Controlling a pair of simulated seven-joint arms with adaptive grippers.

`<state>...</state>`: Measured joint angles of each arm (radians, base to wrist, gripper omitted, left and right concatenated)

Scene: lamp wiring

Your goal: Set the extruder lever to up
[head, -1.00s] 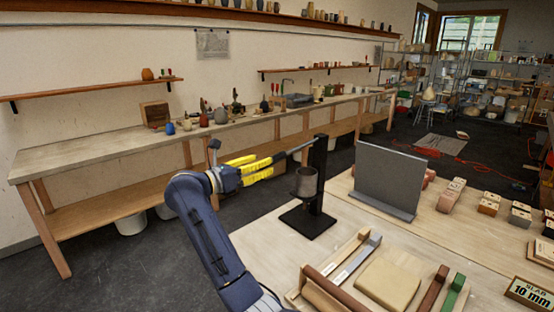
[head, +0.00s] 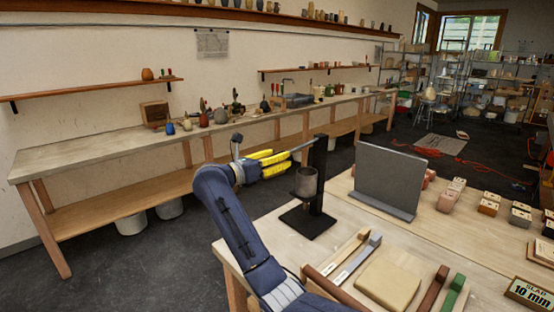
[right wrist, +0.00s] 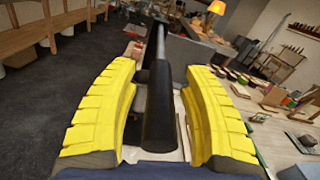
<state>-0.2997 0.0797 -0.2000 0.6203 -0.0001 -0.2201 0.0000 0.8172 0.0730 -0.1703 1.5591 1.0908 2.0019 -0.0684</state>
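The extruder (head: 317,185) is a black post on a flat black base, with a grey cup-like barrel (head: 305,181) on its side. Its lever (head: 303,146) reaches left from the post top, sloping slightly down. My right gripper (head: 288,161), with yellow fingers, is at the lever's outer end. In the right wrist view, the dark lever handle (right wrist: 158,110) lies between the two spread fingers (right wrist: 162,66), with gaps showing on both sides. The right gripper is open. In the head view the fingers hide the handle. My left gripper is not in view.
A grey upright panel (head: 386,180) stands right of the extruder on the table. A clay slab (head: 387,284), wooden strips and a "SLAB 10 mm" sign (head: 530,291) lie in front. Small blocks (head: 488,207) sit at right. Open floor lies left of the table.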

